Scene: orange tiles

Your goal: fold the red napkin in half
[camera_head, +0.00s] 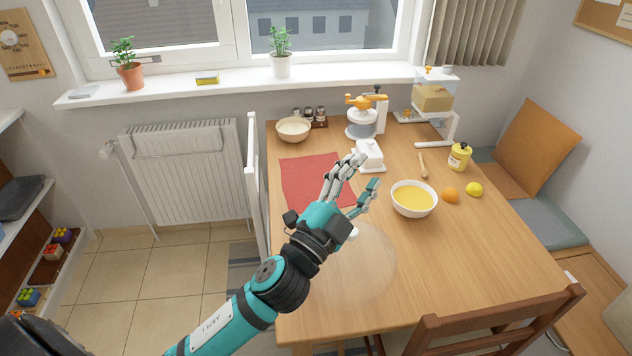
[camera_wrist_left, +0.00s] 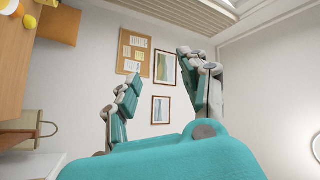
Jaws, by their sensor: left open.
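The red napkin (camera_head: 308,178) lies flat and spread out on the left part of the wooden table, near its left edge. My left gripper (camera_head: 360,180) is open in the head view, over the napkin's right side. It hides part of the napkin's right edge. I cannot tell its exact height above the cloth. In the left wrist view, the open fingers of my left gripper (camera_wrist_left: 158,88) show against the wall, with nothing between them. The napkin is not in the left wrist view. My right gripper is in neither view.
Around the napkin on the table (camera_head: 460,250) stand a beige bowl (camera_head: 293,130), a white butter dish (camera_head: 369,156) and a bowl of yellow liquid (camera_head: 414,199). A clear round plate (camera_head: 365,270) lies in front. A chair (camera_head: 490,325) stands at the near edge.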

